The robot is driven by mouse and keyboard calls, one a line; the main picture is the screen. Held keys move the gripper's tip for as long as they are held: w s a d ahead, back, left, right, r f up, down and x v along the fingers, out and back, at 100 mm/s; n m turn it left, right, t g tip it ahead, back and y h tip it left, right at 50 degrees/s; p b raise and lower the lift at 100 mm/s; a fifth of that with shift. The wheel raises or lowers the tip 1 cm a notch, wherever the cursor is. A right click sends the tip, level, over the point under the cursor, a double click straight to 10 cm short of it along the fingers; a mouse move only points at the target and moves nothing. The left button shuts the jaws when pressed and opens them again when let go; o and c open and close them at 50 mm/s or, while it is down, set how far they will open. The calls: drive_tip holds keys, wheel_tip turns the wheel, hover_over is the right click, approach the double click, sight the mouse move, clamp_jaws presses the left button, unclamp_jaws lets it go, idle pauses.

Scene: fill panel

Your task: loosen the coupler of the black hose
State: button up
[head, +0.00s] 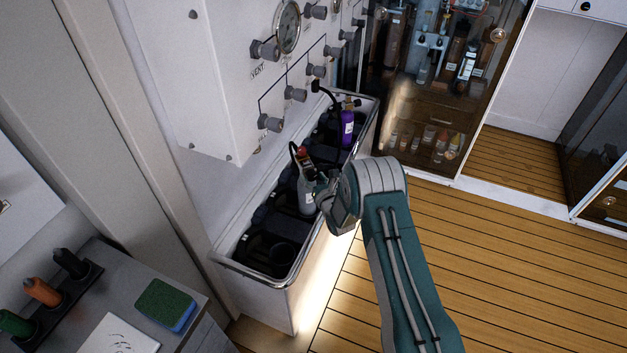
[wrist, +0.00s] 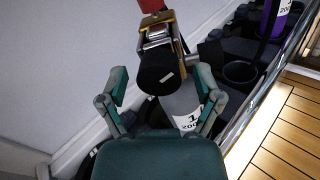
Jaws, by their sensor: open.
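A grey bottle (head: 306,196) with a red top stands upright in a trough under the panel. A black cylindrical piece (wrist: 158,72), apparently the hose's coupler, sits in front of the brass and silver valve (wrist: 156,32). My gripper (wrist: 161,82) is open, its two fingers to either side of the black piece and the bottle, with no clear contact. In the head view my gripper (head: 322,186) is beside the bottle, partly hidden.
The trough (head: 228,262) has a metal rim and dark holders. A purple bottle (head: 347,128) with another black hose stands farther back. The white panel (head: 205,75) with knobs and a gauge rises behind the trough. Open wooden floor (head: 500,260) lies to the right.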

drive_tip(key=v, duration=1.1)
drive_tip(key=shift+s+d, duration=0.2)
drive_tip(key=shift+s, duration=0.2)
drive_tip(key=shift+f, duration=0.1)
drive_tip(key=s+d+r+m+g+h, duration=0.1)
drive_tip(key=d+r+m+g+h, duration=0.3)
drive_tip(key=r+m, duration=0.7)
drive_tip(key=s+d+r+m+h, duration=0.25)
drive_tip(key=d+r+m, duration=0.4)
drive_tip(key=r, duration=0.75)
drive_tip(key=s+d+r+m+g, duration=0.1)
drive_tip(key=s+r+m+g, duration=0.1)
drive_tip(key=s+m, duration=0.5)
drive_tip(key=s+d+r+m+g+h, duration=0.1)
drive_tip(key=s+r+m, duration=0.3)
drive_tip(key=s, duration=0.9)
drive_tip(key=s+d+r+m+g, duration=0.1)
drive_tip(key=s+r+m+g, duration=0.2)
drive_tip(key=s+m, duration=0.7)
drive_tip(key=shift+d+r+h, duration=0.2)
drive_tip(key=shift+d+h, duration=0.15)
drive_tip(key=shift+d, duration=0.05)
